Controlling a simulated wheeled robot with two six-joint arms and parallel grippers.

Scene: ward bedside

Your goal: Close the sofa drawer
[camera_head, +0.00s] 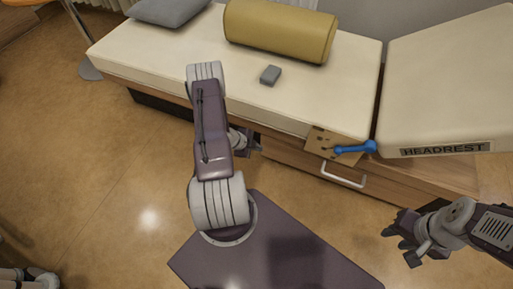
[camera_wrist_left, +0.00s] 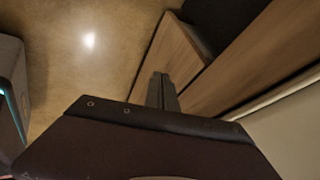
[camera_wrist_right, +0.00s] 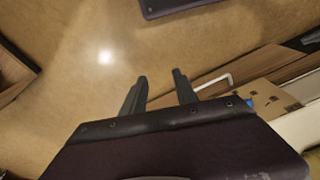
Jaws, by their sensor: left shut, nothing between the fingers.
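The sofa (camera_head: 130,45) is a cream-padded couch on a wooden base. Its wooden drawer (camera_head: 300,163) has a pale bar handle (camera_head: 343,175) and appears to stand out from the base; how far is unclear. The handle also shows in the right wrist view (camera_wrist_right: 215,84). My left gripper (camera_head: 254,146) is at the base, near the drawer's left end, partly hidden behind my own arm. In the left wrist view its fingers (camera_wrist_left: 162,92) are shut and empty, over a wooden panel; contact cannot be told. My right gripper (camera_wrist_right: 158,88) is open and empty, above the floor to the right of the drawer.
A yellow bolster (camera_head: 280,30), a grey block (camera_head: 270,75) and a grey pillow (camera_head: 168,9) lie on the couch. The headrest section (camera_head: 450,80) is at right.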

